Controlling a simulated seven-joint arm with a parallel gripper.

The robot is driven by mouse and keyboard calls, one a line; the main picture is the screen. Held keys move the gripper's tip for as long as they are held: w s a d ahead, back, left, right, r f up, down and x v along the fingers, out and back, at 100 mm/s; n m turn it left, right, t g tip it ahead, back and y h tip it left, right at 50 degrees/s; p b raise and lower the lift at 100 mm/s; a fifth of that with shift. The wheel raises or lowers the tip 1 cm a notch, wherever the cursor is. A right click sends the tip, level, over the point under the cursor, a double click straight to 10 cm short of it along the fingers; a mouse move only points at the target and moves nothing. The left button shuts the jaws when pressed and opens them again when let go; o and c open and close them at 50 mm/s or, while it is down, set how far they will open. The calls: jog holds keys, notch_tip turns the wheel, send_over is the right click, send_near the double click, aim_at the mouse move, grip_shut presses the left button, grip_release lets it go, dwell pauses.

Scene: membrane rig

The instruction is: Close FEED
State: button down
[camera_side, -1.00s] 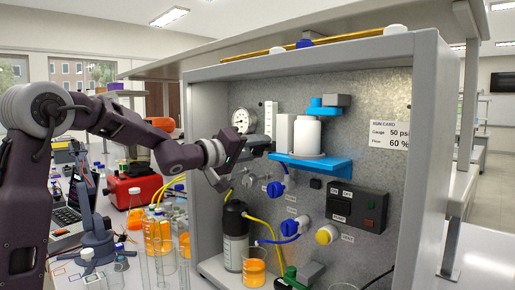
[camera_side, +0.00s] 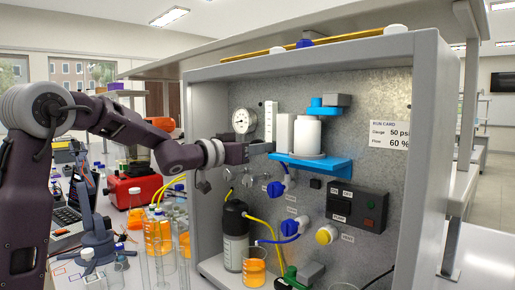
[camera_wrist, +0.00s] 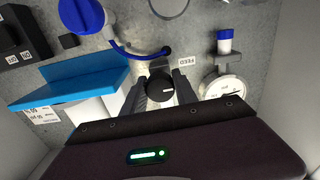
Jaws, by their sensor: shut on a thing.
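The FEED knob (camera_wrist: 160,87) is a small dark round knob with a white pointer line. It sits on the panel beside a white label reading FEED (camera_wrist: 187,62), upside down in the wrist view. My gripper (camera_wrist: 161,92) has one finger on each side of the knob and is shut on it. In the side view my gripper (camera_side: 262,148) reaches in from the left at the panel, left of the blue shelf, and hides the knob.
The blue shelf (camera_side: 335,168) with a white bottle (camera_side: 307,136) is close on the right. The round gauge (camera_side: 243,121) is just left and above. A blue valve handle (camera_side: 275,189) and tubing lie below. Glassware with orange liquid (camera_side: 255,268) stands lower down.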

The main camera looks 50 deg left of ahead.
jog(key=m, duration=0.4)
jog(key=shift+m, duration=0.3)
jog(key=m, duration=0.4)
jog(key=shift+m, duration=0.3)
jog(key=m, duration=0.4)
jog(key=shift+m, duration=2.5)
jog(key=c, duration=1)
grip_release()
